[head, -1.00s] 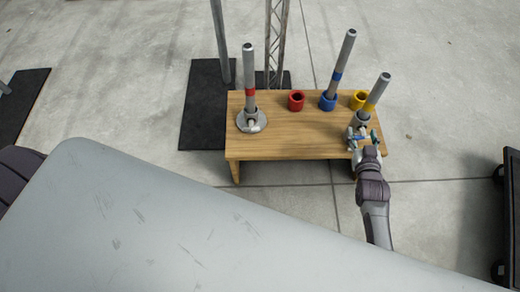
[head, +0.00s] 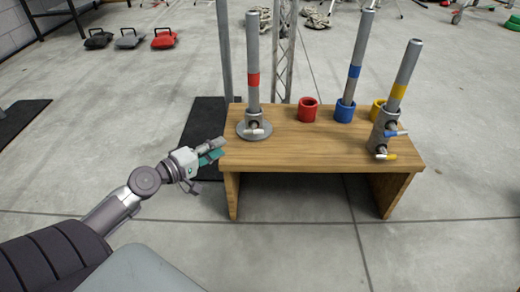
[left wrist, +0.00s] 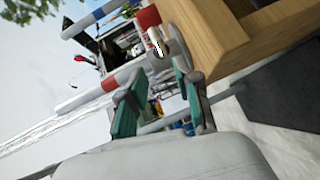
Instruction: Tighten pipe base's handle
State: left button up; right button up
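A grey pipe with a red band (head: 253,65) stands upright in a round metal pipe base (head: 247,134) at the left of the wooden table. The base has a small pale handle with a reddish end (head: 257,129) at its front. My left gripper (head: 217,150) is at the table's left edge, left of and apart from that base. In the left wrist view its two teal-padded fingers (left wrist: 160,100) stand apart with nothing between them, and the red-banded pipe (left wrist: 85,92) and the handle (left wrist: 157,45) show beyond them. My right gripper is out of view.
On the wooden table (head: 310,150) stand a red ring (head: 308,109), a blue ring (head: 345,108) with a blue-banded pipe (head: 358,50), and a yellow-banded pipe (head: 405,80) in a clamp (head: 381,130) with blue and yellow handles. The table's front middle is clear. Weights lie on the far floor.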

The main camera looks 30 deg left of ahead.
aim_at(250, 133)
pick_arm(q)
jog(key=shift+w+d+r, duration=0.15)
jog(key=shift+w, duration=0.05)
jog(key=shift+w+d, duration=0.1)
jog(key=shift+w, duration=0.3)
jog(key=x, duration=1.2)
jog(key=shift+w, duration=0.3)
grip_shut()
